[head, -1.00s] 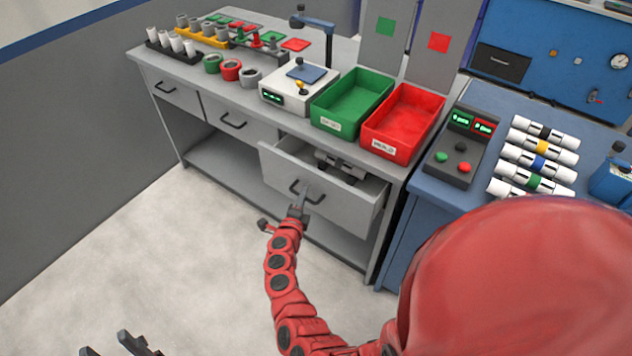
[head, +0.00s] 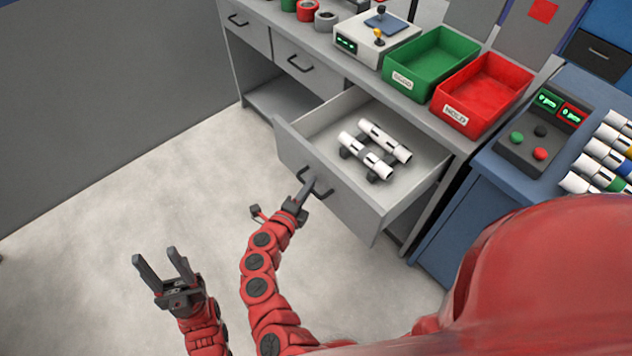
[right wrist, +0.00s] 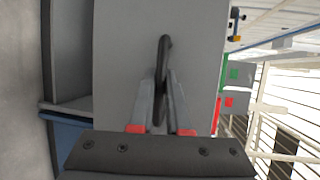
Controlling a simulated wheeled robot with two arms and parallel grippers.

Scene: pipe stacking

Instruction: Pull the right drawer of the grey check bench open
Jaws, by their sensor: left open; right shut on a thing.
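The right drawer (head: 345,205) of the grey check bench (head: 440,128) is pulled well out, its inside open to view. Two white pipes with grey and black bands (head: 385,140) lie inside on dark supports. My right gripper (head: 305,188) is shut on the drawer's dark handle (head: 321,191). In the right wrist view the fingers (right wrist: 160,105) close on both sides of the handle (right wrist: 162,60) against the grey drawer front. My left gripper (head: 163,265) is open and empty above the floor at the lower left, apart from the bench.
The middle drawer (head: 300,68) and left drawer (head: 245,24) are closed. A green tray (head: 443,52), red tray (head: 500,82) and white tester (head: 365,45) stand on the bench. A blue bench (head: 455,215) adjoins right. Floor (head: 120,190) in front is clear.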

